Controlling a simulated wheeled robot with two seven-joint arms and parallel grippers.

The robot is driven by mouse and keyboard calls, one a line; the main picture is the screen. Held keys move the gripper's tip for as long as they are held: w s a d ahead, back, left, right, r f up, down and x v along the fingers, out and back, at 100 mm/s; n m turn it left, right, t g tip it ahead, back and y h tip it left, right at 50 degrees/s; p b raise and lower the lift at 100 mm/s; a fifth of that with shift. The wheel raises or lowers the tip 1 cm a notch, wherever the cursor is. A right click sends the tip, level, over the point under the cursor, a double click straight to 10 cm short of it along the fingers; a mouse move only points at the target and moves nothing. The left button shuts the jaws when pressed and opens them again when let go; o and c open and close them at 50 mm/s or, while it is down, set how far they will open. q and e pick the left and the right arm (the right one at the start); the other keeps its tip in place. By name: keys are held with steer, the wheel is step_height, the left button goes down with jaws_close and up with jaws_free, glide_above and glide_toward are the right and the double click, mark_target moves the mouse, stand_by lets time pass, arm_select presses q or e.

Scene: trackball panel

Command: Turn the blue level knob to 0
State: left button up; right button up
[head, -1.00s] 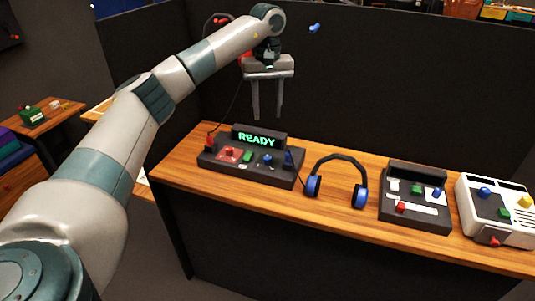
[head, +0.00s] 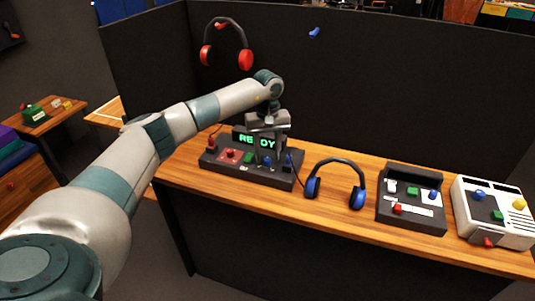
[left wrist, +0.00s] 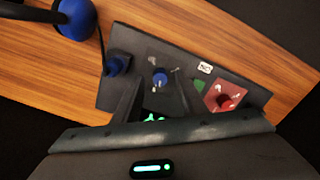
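The blue knob (head: 267,161) is on the dark panel (head: 247,178) with the green READY display (head: 246,140). In the left wrist view the blue knob (left wrist: 161,79) has a light mark on it and small pale marks around it. My left gripper (head: 267,152) points down above the knob, in front of the display. In the left wrist view its fingers (left wrist: 156,88) are apart, with the knob showing between and just beyond the tips. Whether the tips touch it cannot be told. My right gripper is out of view.
The panel also has a red control (head: 231,153), a green button (head: 249,158) and a blue control (left wrist: 117,63) at one end. Blue headphones (head: 335,185), another dark panel (head: 412,198) and a white console (head: 492,212) stand to the right. Red headphones (head: 246,60) hang behind.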

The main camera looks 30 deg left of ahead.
arm_select(q)
steer(key=shift+f, duration=0.6)
steer(key=shift+c, duration=0.3)
jaws_close()
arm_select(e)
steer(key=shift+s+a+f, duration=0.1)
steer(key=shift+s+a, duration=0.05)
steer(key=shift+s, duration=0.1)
arm_select(q)
steer(key=shift+n, duration=0.3)
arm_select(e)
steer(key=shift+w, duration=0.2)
